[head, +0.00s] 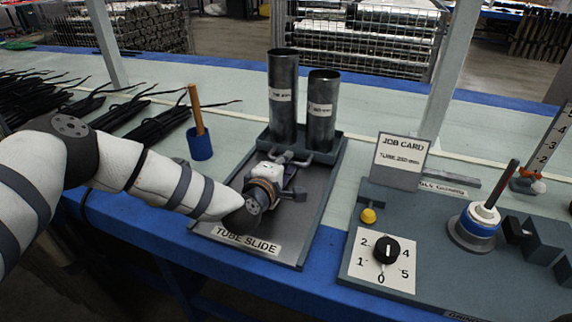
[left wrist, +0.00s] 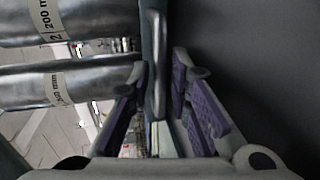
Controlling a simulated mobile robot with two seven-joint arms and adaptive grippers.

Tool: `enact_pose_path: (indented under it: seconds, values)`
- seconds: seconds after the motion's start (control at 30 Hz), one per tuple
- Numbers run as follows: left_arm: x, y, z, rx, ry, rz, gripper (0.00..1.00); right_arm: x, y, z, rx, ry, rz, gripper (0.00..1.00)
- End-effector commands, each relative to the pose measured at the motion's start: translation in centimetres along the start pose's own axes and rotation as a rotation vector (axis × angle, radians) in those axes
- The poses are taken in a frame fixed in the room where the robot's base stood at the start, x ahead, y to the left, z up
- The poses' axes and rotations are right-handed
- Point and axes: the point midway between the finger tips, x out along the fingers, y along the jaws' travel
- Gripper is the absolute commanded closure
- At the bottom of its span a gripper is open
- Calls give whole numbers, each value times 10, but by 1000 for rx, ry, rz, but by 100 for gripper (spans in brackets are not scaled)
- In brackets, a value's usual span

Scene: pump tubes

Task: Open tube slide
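The tube slide (head: 228,209) is a dark grey tray on the bench with a "TUBE SLIDE" label at its front. Two upright metal tubes, the taller (head: 283,110) and the shorter (head: 322,125), stand at its back. A grey handle (head: 290,156) shows low in front of them. My left gripper (head: 292,180) is over the tray, just in front of the handle. In the left wrist view, its purple-padded fingers (left wrist: 158,85) are apart, with a grey bar (left wrist: 155,50) between or just beyond their tips. Contact cannot be told. My right gripper is out of view.
A blue cup (head: 200,146) with a wooden stick stands left of the tray. Black tubes (head: 130,115) lie at the back left. To the right are a job card (head: 401,158), a dial (head: 386,250) and a fixture with a blue ring (head: 478,226).

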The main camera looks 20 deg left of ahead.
Motion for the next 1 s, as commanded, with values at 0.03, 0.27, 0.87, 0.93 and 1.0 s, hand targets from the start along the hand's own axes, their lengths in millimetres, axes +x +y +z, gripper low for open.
enact_pose_path:
  seconds: [0.03,0.27,0.87,0.93,1.0]
  values:
    - [0,0,0,0,0,0,82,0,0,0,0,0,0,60]
    - [0,0,0,0,0,0,100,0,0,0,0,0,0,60]
    - [-44,-4,0,0,-1,2,100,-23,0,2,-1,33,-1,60]
    - [-58,-7,0,0,-1,1,100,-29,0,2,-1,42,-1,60]
    - [-71,-9,0,0,-1,1,100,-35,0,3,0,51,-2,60]
